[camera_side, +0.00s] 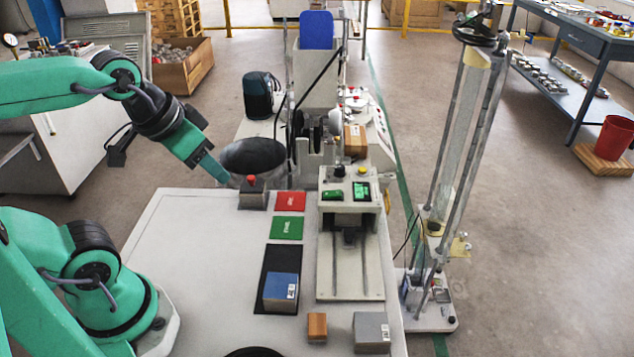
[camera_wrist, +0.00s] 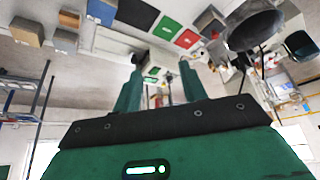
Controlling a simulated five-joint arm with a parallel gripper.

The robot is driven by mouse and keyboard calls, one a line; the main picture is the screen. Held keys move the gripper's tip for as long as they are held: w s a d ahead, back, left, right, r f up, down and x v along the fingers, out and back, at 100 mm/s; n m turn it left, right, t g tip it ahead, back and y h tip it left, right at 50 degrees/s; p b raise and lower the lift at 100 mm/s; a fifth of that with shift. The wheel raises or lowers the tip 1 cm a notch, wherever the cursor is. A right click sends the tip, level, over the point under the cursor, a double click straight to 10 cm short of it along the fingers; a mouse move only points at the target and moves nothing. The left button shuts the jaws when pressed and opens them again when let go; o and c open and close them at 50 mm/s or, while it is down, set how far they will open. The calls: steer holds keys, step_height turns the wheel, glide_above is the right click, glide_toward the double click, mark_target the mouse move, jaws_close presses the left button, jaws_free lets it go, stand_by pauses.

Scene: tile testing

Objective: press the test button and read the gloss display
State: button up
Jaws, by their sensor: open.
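The gloss tester (camera_side: 348,208) stands right of the cards in the side view, with two green-lit displays (camera_side: 361,191) too small to read. A black knob and a yellow button (camera_side: 362,171) sit on its top. A separate grey box with a red button (camera_side: 252,181) stands left of the tester; I cannot tell which is the test button. My gripper (camera_side: 218,174) is up and left of this box, near the dark bowl, touching no button that I can see. In the wrist view my gripper's fingers (camera_wrist: 160,88) are apart with nothing held between them.
A blue tile (camera_side: 280,291) rests on a black mat. A brown block (camera_side: 317,327) and a grey block (camera_side: 371,331) are at the front. The dark bowl (camera_side: 252,158) stands behind the red-button box.

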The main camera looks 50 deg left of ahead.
jaws_close()
stand_by(1.5)
